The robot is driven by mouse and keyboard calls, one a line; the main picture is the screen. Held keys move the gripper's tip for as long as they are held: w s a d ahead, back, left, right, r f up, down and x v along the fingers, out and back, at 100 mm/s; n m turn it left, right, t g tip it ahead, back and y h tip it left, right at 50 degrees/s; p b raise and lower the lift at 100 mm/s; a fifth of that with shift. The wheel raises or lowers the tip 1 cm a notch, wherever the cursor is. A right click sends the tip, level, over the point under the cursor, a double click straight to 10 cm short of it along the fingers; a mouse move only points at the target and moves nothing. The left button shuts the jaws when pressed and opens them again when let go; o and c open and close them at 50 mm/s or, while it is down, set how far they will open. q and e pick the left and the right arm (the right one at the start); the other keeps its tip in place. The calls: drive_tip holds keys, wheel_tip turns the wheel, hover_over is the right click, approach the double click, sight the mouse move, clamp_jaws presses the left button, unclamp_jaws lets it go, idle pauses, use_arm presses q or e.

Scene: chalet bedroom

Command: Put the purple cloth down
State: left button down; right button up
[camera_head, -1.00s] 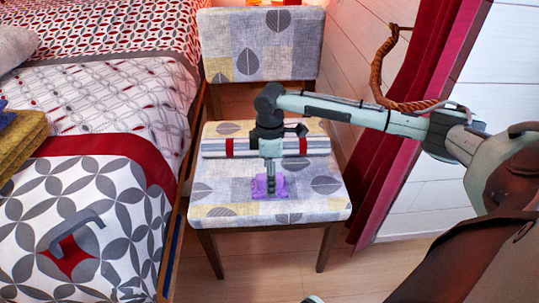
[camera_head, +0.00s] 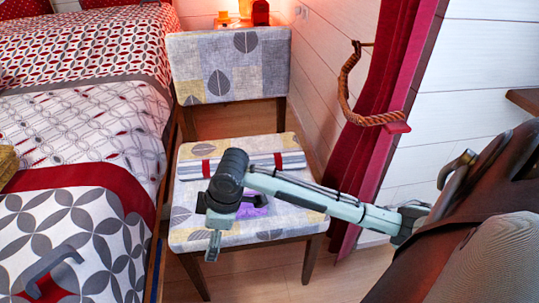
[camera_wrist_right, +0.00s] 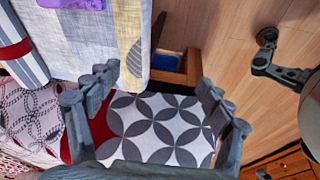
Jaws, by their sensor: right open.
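The purple cloth (camera_head: 254,203) lies on the patterned seat of the chair (camera_head: 178,235), partly hidden behind my right wrist in the head view. Its edge shows at the top left of the right wrist view (camera_wrist_right: 75,3). My right gripper (camera_head: 213,246) is open and empty, in front of the seat's left front corner and apart from the cloth. In the right wrist view its two fingers (camera_wrist_right: 158,85) stand wide apart with nothing between them.
A striped roll (camera_head: 262,163) with red bands lies across the seat behind the cloth. A red curtain (camera_head: 365,150) with a rope tie hangs right of the chair.

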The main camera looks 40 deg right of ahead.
drive_tip(key=s+d+m+t+h, duration=0.2)
drive_tip(key=s+d+m, duration=0.5)
drive_tip(key=s, duration=0.5)
drive_tip(key=shift+r+m+t+h, duration=0.15)
drive_tip(key=shift+m+t+h, duration=0.15)
drive_tip(key=shift+m+h, duration=0.4)
drive_tip(key=shift+s+d, duration=0.1)
